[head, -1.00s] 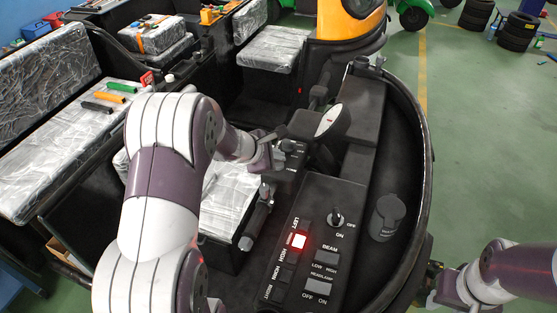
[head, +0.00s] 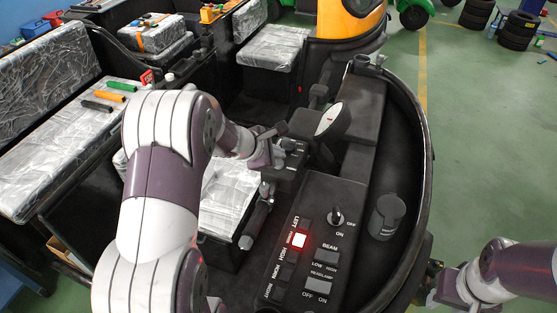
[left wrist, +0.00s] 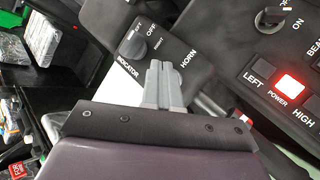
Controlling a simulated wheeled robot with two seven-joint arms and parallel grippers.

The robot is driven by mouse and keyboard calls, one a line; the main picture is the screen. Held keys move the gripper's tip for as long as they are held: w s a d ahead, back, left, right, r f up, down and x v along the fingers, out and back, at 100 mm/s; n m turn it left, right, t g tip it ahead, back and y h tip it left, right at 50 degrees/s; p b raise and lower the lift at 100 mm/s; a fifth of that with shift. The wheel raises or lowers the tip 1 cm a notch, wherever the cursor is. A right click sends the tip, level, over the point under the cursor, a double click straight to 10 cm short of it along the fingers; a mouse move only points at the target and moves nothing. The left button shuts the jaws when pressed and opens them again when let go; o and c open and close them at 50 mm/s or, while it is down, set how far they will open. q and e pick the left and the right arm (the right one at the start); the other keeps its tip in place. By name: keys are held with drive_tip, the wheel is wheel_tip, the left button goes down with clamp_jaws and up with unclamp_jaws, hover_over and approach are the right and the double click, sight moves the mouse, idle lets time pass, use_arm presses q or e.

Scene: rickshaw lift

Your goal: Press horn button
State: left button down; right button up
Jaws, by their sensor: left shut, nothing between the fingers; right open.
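A small black control box (left wrist: 180,28) carries a round indicator knob (left wrist: 133,46) and the printed word HORN (left wrist: 188,60). It also shows in the head view (head: 290,170), partly covered by my left gripper. My left gripper (left wrist: 158,68) is shut and empty, its grey fingertips over the box between the knob and the HORN label. The horn button itself is not visible; the fingers hide that part of the box. I cannot tell whether the tips touch it. My left gripper also shows in the head view (head: 278,152). My right gripper (head: 430,285) is open at the lower right, away from the box.
A larger black panel (head: 345,190) with a lit red power button (head: 299,241), switches and a key knob (head: 336,215) lies to the right of the box. Green floor (head: 480,150) is open at right.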

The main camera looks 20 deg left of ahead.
use_arm(q)
drive_tip(key=shift+r+p, duration=1.55)
drive_tip(key=shift+r, duration=0.45)
